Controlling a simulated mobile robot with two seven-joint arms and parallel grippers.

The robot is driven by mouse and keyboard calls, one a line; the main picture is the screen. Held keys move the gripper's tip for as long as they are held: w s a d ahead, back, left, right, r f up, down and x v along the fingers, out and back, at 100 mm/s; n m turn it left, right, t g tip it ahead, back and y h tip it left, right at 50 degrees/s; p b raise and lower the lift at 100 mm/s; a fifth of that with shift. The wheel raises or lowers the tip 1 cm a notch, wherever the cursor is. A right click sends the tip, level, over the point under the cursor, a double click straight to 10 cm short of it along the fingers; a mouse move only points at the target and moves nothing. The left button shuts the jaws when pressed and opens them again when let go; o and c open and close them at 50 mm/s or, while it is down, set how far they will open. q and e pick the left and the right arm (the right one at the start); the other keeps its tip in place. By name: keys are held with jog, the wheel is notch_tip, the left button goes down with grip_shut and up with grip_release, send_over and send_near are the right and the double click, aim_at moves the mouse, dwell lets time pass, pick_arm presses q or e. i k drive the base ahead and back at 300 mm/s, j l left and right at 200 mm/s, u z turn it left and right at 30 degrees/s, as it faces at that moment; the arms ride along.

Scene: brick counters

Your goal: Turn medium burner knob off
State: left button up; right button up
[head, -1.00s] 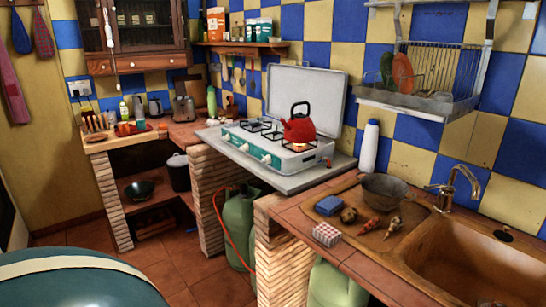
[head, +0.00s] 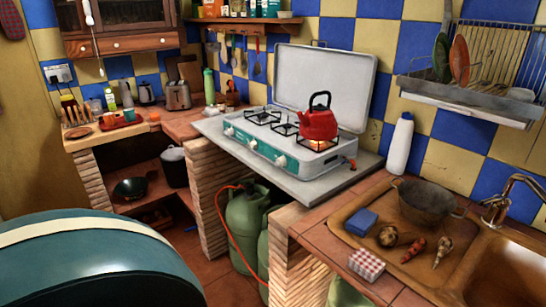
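The camping stove (head: 262,150) is a teal and white unit with a raised lid (head: 325,85), standing on a grey slab. Its front panel has white knobs: a left knob (head: 229,131), a middle knob (head: 251,147) and a right knob (head: 281,162). I cannot read their settings or tell which is the medium one. A red kettle (head: 318,124) sits on the right burner, where an orange glow (head: 319,145) shows beneath it. The other burner grates (head: 262,116) show no flame. Neither of my grippers is in view.
A large rounded teal object (head: 85,270) with a cream stripe fills the lower left. Green gas bottles (head: 246,222) with an orange hose stand under the slab. The right counter holds a sponge (head: 361,222), a bowl (head: 427,200) and vegetables. Some tiled floor shows between.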

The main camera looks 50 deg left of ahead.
aim_at(283, 162)
jog(key=i+j, duration=0.1)
jog(key=j, duration=0.3)
jog(key=i+j, duration=0.15)
jog(key=j, duration=0.3)
jog(key=i+j, duration=0.1)
jog(key=j, duration=0.3)
jog(key=i+j, duration=0.1)
jog(key=j, duration=0.35)
